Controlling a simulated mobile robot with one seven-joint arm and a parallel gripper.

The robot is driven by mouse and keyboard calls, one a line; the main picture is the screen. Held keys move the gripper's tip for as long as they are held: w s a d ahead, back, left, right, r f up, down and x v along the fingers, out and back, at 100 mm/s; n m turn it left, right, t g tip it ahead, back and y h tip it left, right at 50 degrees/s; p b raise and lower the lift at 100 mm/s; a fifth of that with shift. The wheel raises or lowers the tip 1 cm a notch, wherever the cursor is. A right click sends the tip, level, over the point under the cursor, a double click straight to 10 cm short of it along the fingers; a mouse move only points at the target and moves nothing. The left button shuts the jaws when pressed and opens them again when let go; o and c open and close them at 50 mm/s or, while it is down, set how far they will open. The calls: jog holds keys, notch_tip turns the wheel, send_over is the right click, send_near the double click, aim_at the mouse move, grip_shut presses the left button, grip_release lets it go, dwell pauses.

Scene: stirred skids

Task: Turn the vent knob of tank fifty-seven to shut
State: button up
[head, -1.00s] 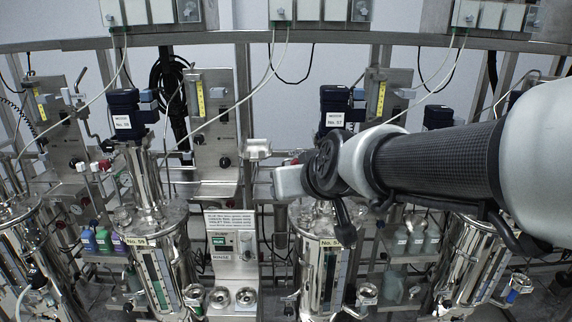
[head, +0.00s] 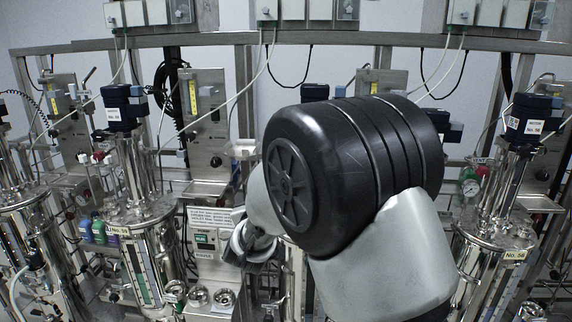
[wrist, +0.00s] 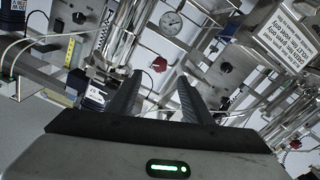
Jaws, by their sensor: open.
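My gripper (wrist: 159,82) is open and empty in the wrist view, its two dark fingers spread. A red knob (wrist: 159,64) shows between and beyond the fingertips, apart from them as far as I can tell, beside a round gauge (wrist: 172,22). A dark motor block with a label that seems to end in 57 (wrist: 95,96) is left of the fingers. In the head view my arm covers most of tank fifty-seven; only the top of its dark motor (head: 315,92) shows. I cannot read a vent mark or the red knob's setting.
Steel pipes and a black knob (wrist: 225,67) lie close around the fingers. A white notice (wrist: 287,38) is at the right. Tank 59 (head: 140,215) stands left of my arm and tank 56 or 58 (head: 490,240) right. A steel rail (head: 230,42) crosses above.

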jog(key=w, duration=1.1)
jog(key=w+p, duration=0.1)
jog(key=w, duration=0.5)
jog(key=shift+w+d, duration=0.1)
jog(key=shift+d, duration=0.2)
jog(key=shift+c, duration=0.5)
jog(key=c, duration=1)
